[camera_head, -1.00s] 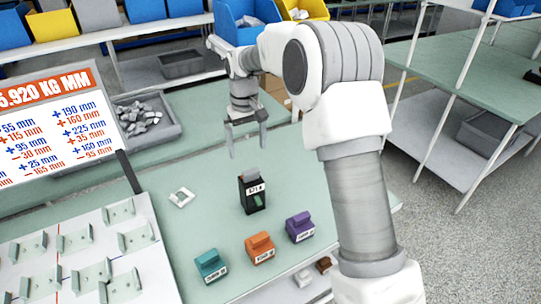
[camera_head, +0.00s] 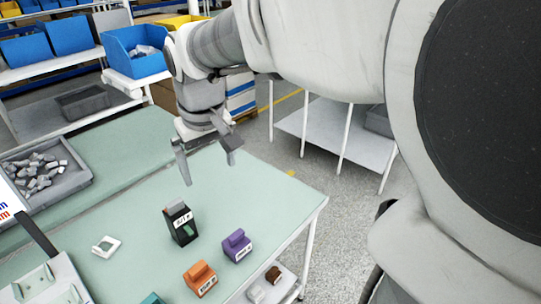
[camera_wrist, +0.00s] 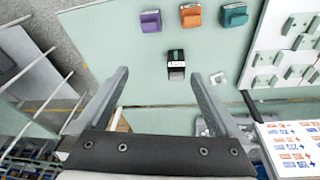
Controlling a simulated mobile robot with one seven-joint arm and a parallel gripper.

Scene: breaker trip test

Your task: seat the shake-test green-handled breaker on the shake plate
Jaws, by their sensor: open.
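A black breaker (camera_head: 181,226) with a green handle and a white label stands upright on the green bench top. It also shows in the wrist view (camera_wrist: 176,72), just beyond and between my fingertips. My gripper (camera_head: 211,172) is open and empty, above and behind the breaker, fingers pointing down. In the wrist view its two fingers (camera_wrist: 158,76) are spread wide apart. A pale plate with metal brackets (camera_head: 38,287), perhaps the shake plate, is cut off at the lower left. It shows at the right of the wrist view (camera_wrist: 281,50); its visible brackets look empty.
Purple (camera_head: 237,246), orange (camera_head: 200,278) and teal (camera_head: 152,299) blocks stand in front of the breaker. A small white bracket (camera_head: 106,246) lies left of it. A grey bin of parts (camera_head: 40,178) and a printed board (camera_wrist: 292,145) are near the plate.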

